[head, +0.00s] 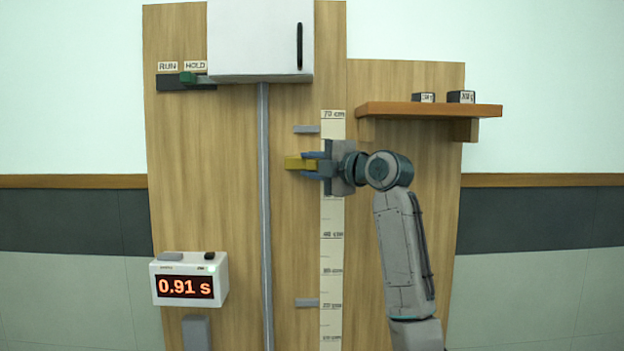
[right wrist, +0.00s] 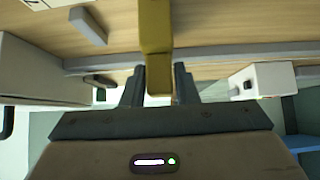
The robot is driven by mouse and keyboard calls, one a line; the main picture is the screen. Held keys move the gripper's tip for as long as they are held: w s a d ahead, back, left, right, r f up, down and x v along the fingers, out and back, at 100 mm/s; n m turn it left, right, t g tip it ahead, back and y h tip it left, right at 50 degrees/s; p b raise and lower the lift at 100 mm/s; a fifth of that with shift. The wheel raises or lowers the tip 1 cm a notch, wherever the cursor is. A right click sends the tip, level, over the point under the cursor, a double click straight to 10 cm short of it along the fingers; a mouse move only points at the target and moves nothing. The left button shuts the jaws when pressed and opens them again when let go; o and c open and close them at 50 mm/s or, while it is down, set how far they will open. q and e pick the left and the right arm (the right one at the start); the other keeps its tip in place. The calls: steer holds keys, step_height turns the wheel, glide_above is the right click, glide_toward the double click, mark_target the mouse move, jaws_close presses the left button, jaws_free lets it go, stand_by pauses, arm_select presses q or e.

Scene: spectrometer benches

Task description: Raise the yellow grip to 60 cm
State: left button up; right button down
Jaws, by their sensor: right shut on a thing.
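The yellow grip (head: 294,164) stands out to the left of the scale strip (head: 332,215) on the wooden board, below the 70 cm mark. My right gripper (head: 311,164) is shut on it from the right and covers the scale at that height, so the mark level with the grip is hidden. In the right wrist view the yellow grip (right wrist: 156,45) runs down between the two fingers (right wrist: 158,88). My left gripper is not in view.
A vertical metal rail (head: 264,210) runs left of the scale. Grey tabs (head: 306,129) and (head: 307,302) project beside the strip. A wooden shelf (head: 430,110) with two small blocks is at right. A timer (head: 189,279) reads 0.91 s. A white box (head: 255,40) is above.

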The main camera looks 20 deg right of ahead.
steer(key=shift+r, duration=0.2)
steer(key=c, duration=1.2)
jaws_free()
steer(key=shift+c, duration=0.2)
steer(key=shift+s, duration=0.1)
steer(key=shift+s+d+f+b, duration=0.15)
steer(key=shift+s+d+b, duration=0.15)
steer(key=shift+b, duration=0.15)
steer(key=b+v, duration=0.5)
steer(key=v, duration=0.4)
steer(key=shift+s, duration=0.4)
steer(key=shift+d, duration=0.1)
